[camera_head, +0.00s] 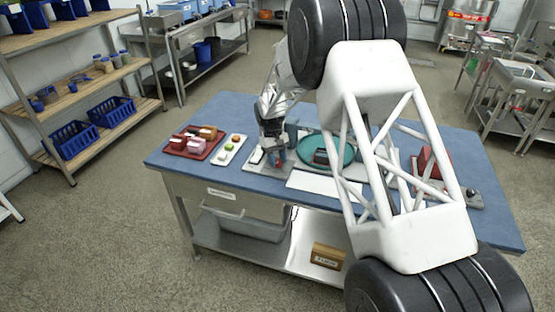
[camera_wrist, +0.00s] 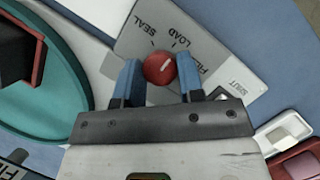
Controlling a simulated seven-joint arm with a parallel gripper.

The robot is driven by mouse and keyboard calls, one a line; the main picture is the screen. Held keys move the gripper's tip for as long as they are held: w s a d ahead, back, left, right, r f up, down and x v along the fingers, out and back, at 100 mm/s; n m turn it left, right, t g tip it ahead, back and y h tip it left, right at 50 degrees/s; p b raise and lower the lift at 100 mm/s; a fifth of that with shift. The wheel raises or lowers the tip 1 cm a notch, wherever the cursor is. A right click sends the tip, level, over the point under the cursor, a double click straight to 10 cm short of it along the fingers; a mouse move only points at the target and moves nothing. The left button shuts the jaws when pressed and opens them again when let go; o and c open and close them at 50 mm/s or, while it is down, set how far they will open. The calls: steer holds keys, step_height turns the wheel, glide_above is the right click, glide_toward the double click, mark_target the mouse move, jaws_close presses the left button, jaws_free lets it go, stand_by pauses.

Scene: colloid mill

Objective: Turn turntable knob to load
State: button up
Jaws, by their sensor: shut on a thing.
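The red round turntable knob (camera_wrist: 160,67) sits on a grey panel (camera_wrist: 215,50) marked SEAL and LOAD, with a third label partly hidden by a finger. A short pale mark shows on the knob; I cannot tell exactly which label it points to. My gripper (camera_wrist: 161,79) has its two blue fingers on either side of the knob and is shut on it. In the head view my gripper (camera_head: 275,150) is down at the panel and hides the knob. The teal turntable (camera_wrist: 62,118) lies left of the panel in the wrist view; it also shows in the head view (camera_head: 346,154).
A red tray (camera_head: 192,151) with several small blocks and a white tray (camera_head: 224,158) with small round items stand on the blue table (camera_head: 240,108), left of my gripper. My arm hides part of the table.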

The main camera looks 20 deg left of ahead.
stand_by(0.4)
steer(key=o, duration=0.9)
steer(key=v, duration=0.7)
steer(key=shift+r, duration=0.4)
